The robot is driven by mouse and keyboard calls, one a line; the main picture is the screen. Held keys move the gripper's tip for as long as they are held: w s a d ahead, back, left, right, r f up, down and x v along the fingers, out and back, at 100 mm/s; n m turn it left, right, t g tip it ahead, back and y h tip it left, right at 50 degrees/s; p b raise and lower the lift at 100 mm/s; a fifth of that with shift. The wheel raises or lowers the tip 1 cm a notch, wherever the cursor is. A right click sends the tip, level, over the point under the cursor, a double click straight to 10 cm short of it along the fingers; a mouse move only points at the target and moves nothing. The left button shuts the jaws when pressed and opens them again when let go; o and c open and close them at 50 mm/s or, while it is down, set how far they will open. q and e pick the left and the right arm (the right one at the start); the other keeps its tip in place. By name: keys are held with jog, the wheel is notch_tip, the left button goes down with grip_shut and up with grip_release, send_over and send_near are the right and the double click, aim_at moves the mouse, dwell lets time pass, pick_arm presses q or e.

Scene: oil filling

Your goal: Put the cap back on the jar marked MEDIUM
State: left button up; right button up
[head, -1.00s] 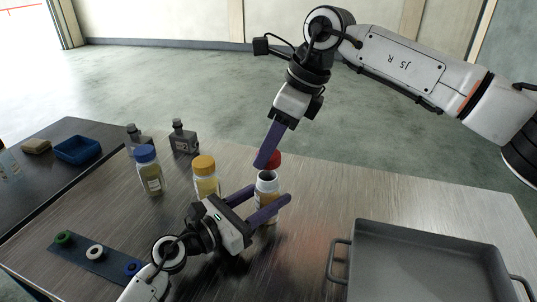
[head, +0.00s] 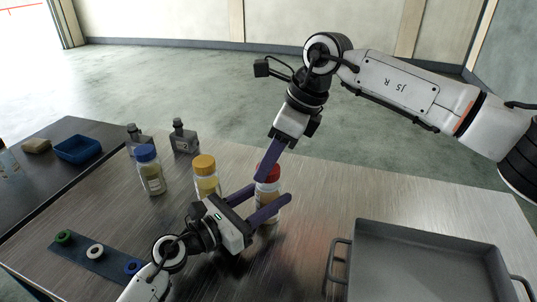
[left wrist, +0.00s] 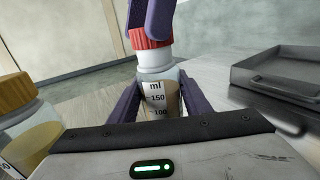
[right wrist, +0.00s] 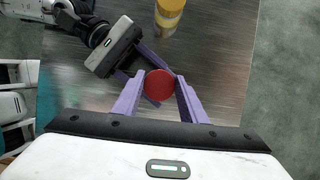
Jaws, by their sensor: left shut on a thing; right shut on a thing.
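The clear jar (head: 266,204) with a scale label stands upright on the table in the head view; it also shows in the left wrist view (left wrist: 158,92). My left gripper (head: 271,193) is shut around the jar's sides. My right gripper (right wrist: 159,92) points down from above and is shut on the red cap (right wrist: 159,82). The red cap (left wrist: 150,40) sits over the jar's mouth in the left wrist view, with the white neck showing below it. I cannot tell whether it is seated on the threads. No MEDIUM marking is readable on this jar.
A yellow-capped jar (head: 205,175) stands just left of the held jar, and a blue-capped jar (head: 149,172) is farther left. A strip with coloured rings (head: 95,254) lies front left. A grey metal tray (head: 425,235) fills the right.

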jog(key=shift+f, duration=0.65)
dwell(0.5)
jog(key=m+t, duration=0.1)
jog(key=m, duration=0.2)
jog(key=m+t+h, duration=0.1)
jog(key=m, duration=0.2)
jog(key=shift+a, duration=0.1)
jog(key=m+h, duration=0.1)
jog(key=m, duration=0.2)
jog(key=m+t+h, duration=0.1)
jog(key=m, duration=0.1)
jog(key=shift+m, duration=0.4)
jog(key=m+h, duration=0.1)
jog(key=m, duration=0.2)
jog(key=m+h, duration=0.2)
jog(key=m, duration=0.2)
jog(key=shift+a, duration=0.15)
jog(key=m, duration=0.2)
jog(key=m+g+h, duration=0.1)
jog(key=m, duration=0.1)
jog(key=shift+m+h, duration=0.3)
jog(key=m, duration=0.2)
jog(key=shift+m+g+h, duration=0.3)
jog(key=shift+g, duration=0.1)
jog(key=o, duration=1)
